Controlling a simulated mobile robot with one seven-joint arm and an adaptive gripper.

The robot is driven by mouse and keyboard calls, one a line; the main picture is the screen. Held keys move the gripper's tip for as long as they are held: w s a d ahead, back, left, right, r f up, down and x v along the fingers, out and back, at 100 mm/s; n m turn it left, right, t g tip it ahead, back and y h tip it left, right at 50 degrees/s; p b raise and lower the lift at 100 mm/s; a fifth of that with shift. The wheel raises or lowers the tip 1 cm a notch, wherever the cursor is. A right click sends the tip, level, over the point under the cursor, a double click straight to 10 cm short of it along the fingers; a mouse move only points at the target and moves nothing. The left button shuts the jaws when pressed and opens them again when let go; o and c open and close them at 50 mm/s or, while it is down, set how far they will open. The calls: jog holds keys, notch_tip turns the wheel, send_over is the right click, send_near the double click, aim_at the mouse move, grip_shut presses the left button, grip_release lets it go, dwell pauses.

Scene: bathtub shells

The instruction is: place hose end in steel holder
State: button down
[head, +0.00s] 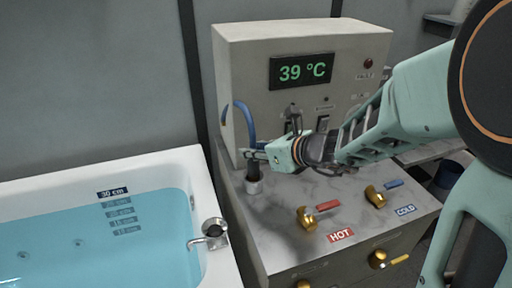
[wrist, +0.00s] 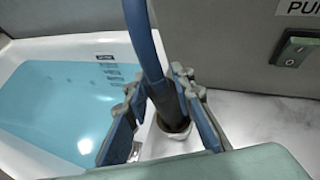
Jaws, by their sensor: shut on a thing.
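The blue hose (head: 246,120) arches out of the side of the grey control box and bends down to its dark end piece (head: 252,172). My gripper (head: 256,155) is shut on that end piece, which points downward. The steel holder (head: 254,187) is a short cup on the marble counter, directly under the end piece. In the wrist view the hose (wrist: 146,45) runs down between the fingers of my gripper (wrist: 165,100), and the end piece's lower tip is at or inside the mouth of the holder (wrist: 172,140). I cannot tell how deep it sits.
The bathtub (head: 205,185) with blue water (head: 90,235) is left of the counter (head: 290,185). The control box (head: 235,70), reading 39 °C, stands behind. Brass valves with a red handle (head: 310,217) and a blue handle (head: 376,197) are on the counter at right.

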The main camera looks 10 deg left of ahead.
jog(key=shift+f, duration=0.15)
jog(key=c, duration=1.7)
grip_release()
jog(key=shift+o, duration=0.2)
jog(key=shift+r, duration=0.2)
jog(key=p+v, duration=0.5)
jog(key=v, duration=0.7)
jog(key=shift+f, duration=0.1)
